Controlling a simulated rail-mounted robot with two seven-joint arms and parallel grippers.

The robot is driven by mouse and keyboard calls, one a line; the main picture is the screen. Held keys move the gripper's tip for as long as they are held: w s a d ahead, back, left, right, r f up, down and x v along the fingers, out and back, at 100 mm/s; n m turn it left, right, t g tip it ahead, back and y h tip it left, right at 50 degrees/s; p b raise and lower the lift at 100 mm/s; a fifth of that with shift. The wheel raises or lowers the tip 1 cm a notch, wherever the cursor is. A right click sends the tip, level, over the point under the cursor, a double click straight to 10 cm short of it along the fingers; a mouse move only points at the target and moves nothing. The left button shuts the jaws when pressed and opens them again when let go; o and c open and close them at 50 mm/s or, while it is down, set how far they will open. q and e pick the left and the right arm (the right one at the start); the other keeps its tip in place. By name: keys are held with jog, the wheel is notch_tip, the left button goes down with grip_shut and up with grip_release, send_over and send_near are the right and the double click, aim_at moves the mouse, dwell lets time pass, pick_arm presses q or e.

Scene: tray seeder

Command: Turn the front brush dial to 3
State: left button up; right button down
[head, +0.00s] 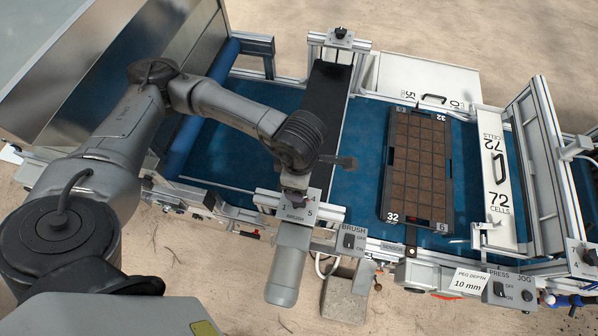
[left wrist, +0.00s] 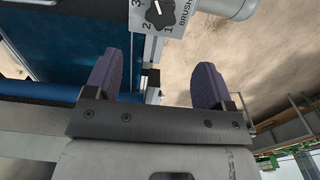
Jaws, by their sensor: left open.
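The front brush dial (left wrist: 160,13) is a black knob on a pale plate with printed numbers, at the top of the left wrist view. The digits 3, 2 and 1 and the word BRUSH show beside it; I cannot tell surely which number the pointer marks. In the head view its plate (head: 296,214) sits at the front end of the brush beam, and my gripper hides the knob. My left gripper (head: 294,191) is over the plate. In the left wrist view its purple fingers (left wrist: 156,85) are spread and empty, with the dial beyond their tips.
A black knob (head: 341,33) stands at the far end of the beam. A brush switch box (head: 350,241) is right of the dial, and a grey motor (head: 287,268) hangs in front. A dark seed tray (head: 384,180) lies on the blue belt (head: 345,193).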

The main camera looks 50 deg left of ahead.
pick_arm(q)
notch_tip(320, 180, down, 12)
jog(key=shift+p, duration=1.05)
jog(key=c, duration=0.9)
